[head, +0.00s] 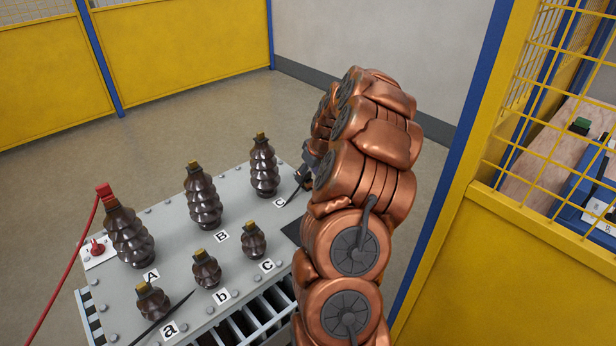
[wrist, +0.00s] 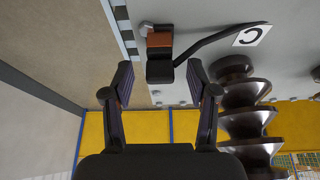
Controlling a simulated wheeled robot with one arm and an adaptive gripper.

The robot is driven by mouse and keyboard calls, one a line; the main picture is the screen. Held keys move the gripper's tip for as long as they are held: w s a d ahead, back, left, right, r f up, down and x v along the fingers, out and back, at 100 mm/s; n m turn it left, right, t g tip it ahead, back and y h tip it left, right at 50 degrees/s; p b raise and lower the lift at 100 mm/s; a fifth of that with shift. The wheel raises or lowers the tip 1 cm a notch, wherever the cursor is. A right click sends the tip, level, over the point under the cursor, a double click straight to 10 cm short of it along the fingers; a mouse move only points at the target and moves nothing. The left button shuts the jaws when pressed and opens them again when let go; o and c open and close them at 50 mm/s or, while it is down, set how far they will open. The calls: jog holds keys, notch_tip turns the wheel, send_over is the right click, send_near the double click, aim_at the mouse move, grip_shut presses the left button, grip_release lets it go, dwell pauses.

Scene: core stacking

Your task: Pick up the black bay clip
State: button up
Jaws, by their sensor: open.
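In the wrist view, the black bay clip (wrist: 160,70) is a dark block with an orange-brown part at its far end and a black strap running right toward the "C" label. It lies at the edge of the grey top, by a bolt. My gripper (wrist: 161,78) is open, with one finger on each side of the clip's near end; I see gaps on both sides and no clear contact. In the head view, my copper-coloured arm hides most of the gripper and clip; the black strap (head: 294,197) shows beside the "C" label.
Brown ribbed insulators stand on the grey top (head: 185,262): tall ones at A, B and C (head: 263,166), short ones at a, b and c. The C insulator (wrist: 245,110) is close right of my gripper. A red clip and cable (head: 104,190) are at A. A yellow fence stands right.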

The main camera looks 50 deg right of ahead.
jog(key=shift+w+f, duration=0.15)
jog(key=shift+f, duration=0.3)
grip_shut()
